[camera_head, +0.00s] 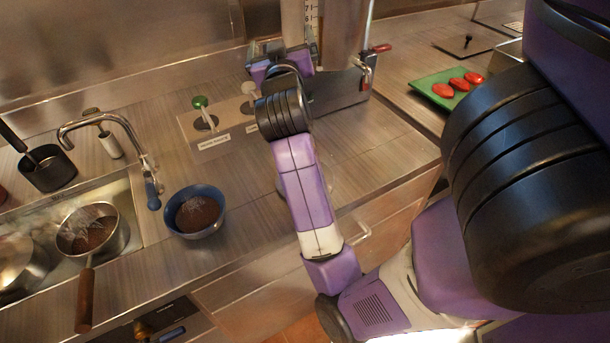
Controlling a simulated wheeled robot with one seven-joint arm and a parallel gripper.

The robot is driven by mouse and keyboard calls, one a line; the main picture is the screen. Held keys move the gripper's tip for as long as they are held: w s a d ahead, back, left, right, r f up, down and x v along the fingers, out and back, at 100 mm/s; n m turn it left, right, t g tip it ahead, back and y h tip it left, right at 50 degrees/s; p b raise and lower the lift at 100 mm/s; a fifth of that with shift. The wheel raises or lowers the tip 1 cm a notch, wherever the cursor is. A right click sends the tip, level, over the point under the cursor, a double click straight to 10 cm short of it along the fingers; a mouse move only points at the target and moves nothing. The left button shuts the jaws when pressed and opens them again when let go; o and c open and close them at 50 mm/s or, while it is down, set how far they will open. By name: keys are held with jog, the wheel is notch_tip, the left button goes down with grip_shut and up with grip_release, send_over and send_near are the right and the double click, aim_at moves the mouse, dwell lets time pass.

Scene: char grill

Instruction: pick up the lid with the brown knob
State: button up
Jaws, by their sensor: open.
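I cannot make out a lid with a brown knob in the head view. A counter insert (190,125) has round dark openings, with a green-topped piece (200,103) at one and a pale-topped piece (249,89) at another. My arm covers the part of the counter to the right of these. My gripper (278,68) is partly visible at the far end of the arm, by the upright metal machine (325,35) at the back. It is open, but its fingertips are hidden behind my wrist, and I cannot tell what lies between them.
At left are a sink with a faucet (110,120), a wooden-handled pan (85,300) and a dark pot (47,168). A blue bowl (215,228) with brown contents stands near the front edge. A green board (425,88) with tomatoes lies at right.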

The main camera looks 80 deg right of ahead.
jog(key=s+d+f+m+g+y, duration=0.2)
jog(key=s+d+m+g, duration=0.1)
jog(key=s+m+g, duration=0.3)
jog(key=s+a+f+m+g+y+p, duration=0.1)
jog(key=s+a+f+m+g+y, duration=0.2)
jog(key=s+f+y, duration=0.4)
jog(key=w+a+f+m+t+y, duration=0.1)
jog(key=w+a+f+y, duration=0.1)
jog(key=a+y, duration=0.1)
jog(key=w+a+f+m+t+y, duration=0.1)
jog(key=w+a+f+y, duration=0.1)
jog(key=a, duration=0.4)
jog(key=w+a+f+m+t+y+p, duration=0.1)
jog(key=w+a+f+t+y, duration=0.1)
jog(key=a, duration=0.3)
jog(key=shift+f+m+y, duration=0.4)
jog(key=shift+f+y, duration=0.25)
jog(key=shift+y, duration=0.25)
jog(key=shift+a+f, duration=0.2)
jog(key=shift+f, duration=0.9)
jog(key=f, duration=0.5)
jog(key=shift+s+d+f+p, duration=0.1)
jog(key=shift+d+f+p, duration=0.2)
jog(key=shift+d+p, duration=0.1)
jog(key=shift+c, duration=0.4)
